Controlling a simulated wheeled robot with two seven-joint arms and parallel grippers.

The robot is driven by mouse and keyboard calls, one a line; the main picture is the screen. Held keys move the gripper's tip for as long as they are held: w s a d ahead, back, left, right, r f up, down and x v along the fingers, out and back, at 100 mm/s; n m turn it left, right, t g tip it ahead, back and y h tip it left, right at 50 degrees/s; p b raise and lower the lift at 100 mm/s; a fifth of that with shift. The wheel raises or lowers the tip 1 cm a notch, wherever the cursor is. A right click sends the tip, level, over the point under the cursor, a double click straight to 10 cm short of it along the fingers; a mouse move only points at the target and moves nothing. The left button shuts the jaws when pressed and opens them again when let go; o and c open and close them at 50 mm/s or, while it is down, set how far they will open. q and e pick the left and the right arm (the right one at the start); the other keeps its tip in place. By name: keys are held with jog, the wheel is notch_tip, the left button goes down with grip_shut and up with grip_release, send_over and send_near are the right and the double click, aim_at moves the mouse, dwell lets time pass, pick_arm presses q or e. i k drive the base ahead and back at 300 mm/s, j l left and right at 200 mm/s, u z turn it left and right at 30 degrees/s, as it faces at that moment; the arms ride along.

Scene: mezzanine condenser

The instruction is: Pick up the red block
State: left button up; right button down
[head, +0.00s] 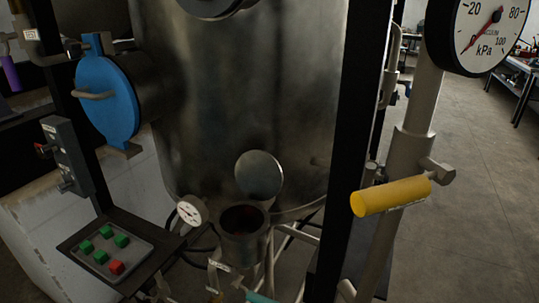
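The red block (117,267) lies in a shallow grey tray (138,250) at the lower left of the head view. It is at the tray's near right end. Several green blocks (101,257) lie in the same tray behind it and to its left. The tray rests on a dark shelf (165,245). I cannot make out either of my grippers in this view, and nothing is seen touching the red block.
A large metal vessel (255,90) stands behind the tray, with a blue round flange (107,100) at left. A small gauge (192,210) and an open-topped metal cup (243,220) are right of the tray. A black post (352,150) and yellow handle (390,196) stand further right.

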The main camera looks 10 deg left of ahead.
aim_at(116, 267)
jog(key=j+u, duration=0.15)
jog(key=u, duration=1.2)
jog(key=i+l, duration=0.05)
